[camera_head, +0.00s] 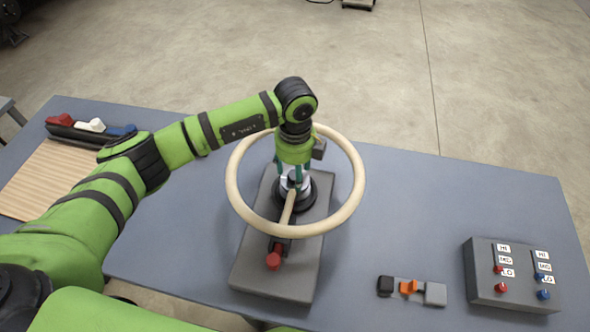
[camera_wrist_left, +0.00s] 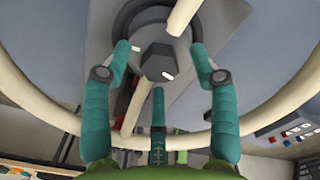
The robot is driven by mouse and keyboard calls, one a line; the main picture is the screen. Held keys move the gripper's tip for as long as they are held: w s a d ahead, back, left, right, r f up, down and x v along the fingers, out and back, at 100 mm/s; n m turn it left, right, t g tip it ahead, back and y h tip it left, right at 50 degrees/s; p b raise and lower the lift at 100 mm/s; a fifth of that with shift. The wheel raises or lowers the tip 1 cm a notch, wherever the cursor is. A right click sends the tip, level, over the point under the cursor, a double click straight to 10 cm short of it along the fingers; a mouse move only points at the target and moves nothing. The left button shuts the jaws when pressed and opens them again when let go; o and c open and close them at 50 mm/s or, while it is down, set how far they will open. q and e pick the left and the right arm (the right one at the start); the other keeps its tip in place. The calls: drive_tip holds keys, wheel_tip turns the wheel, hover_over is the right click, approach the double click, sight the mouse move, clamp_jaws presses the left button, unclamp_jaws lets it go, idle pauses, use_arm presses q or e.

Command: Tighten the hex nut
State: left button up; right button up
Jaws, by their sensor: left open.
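The dark hex nut (camera_wrist_left: 157,63) sits at the hub of a cream wheel (camera_head: 233,203), and a small white mark shows on it. In the head view my gripper hides most of it. My left gripper (camera_head: 294,182) points down through the wheel's ring, over the hub. Its teal fingers are open. In the left wrist view they stand spread around the nut, two at the sides and one below it, with visible gaps. I cannot tell how far above the nut the fingertips are. My right gripper is not in view.
The wheel stands on a grey base plate (camera_head: 258,272) with a red-tipped lever (camera_head: 273,260). To the right are a small orange-switch block (camera_head: 409,288) and a grey control box (camera_head: 480,270). A rack with coloured pieces (camera_head: 90,130) and a wooden board (camera_head: 45,180) are left.

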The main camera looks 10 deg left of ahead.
use_arm(q)
wheel_tip(320, 180, up, 12)
drive_tip(key=shift+f, duration=0.15)
idle(0.3)
